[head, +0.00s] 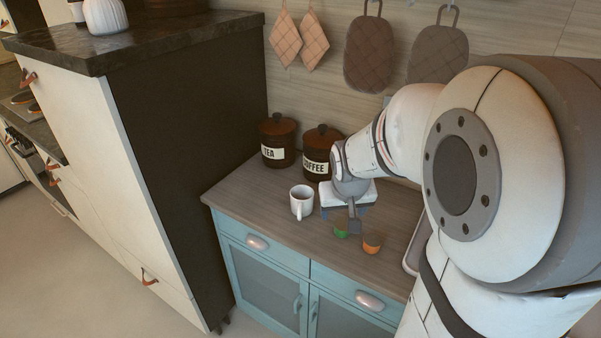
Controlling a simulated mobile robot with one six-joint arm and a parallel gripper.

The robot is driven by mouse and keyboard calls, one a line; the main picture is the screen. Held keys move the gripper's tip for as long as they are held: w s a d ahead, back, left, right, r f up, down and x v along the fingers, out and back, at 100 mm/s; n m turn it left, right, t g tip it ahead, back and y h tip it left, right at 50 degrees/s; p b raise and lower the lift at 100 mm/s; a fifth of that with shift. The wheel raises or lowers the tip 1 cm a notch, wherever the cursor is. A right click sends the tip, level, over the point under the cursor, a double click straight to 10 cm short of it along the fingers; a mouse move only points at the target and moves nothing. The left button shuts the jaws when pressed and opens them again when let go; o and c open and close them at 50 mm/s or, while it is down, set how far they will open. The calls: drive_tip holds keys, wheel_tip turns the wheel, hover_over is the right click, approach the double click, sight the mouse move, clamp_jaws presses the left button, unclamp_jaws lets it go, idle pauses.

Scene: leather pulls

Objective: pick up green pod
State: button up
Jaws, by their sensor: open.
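A small green pod (340,233) stands on the wooden top of the blue cabinet. My gripper (354,226) is just above and beside it, pointing down, and its finger covers part of the pod's right side. The jaws are open. I cannot tell from this view whether the pod is between the fingers or whether they touch it.
An orange pod (372,244) stands close to the right of the green pod. A white mug (301,202) is to the left. TEA (277,141) and COFFEE (318,155) canisters stand at the back. The cabinet top (255,205) is clear at front left.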

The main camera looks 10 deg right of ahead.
drive_tip(key=b, duration=0.1)
approach(343, 226)
drive_tip(key=f, duration=0.2)
drive_tip(key=x, duration=0.7)
drive_tip(key=shift+w+d+f, duration=0.2)
drive_tip(key=shift+w+d, duration=0.05)
drive_tip(key=shift+w, duration=0.3)
drive_tip(key=shift+c, duration=0.5)
drive_tip(key=c, duration=0.9)
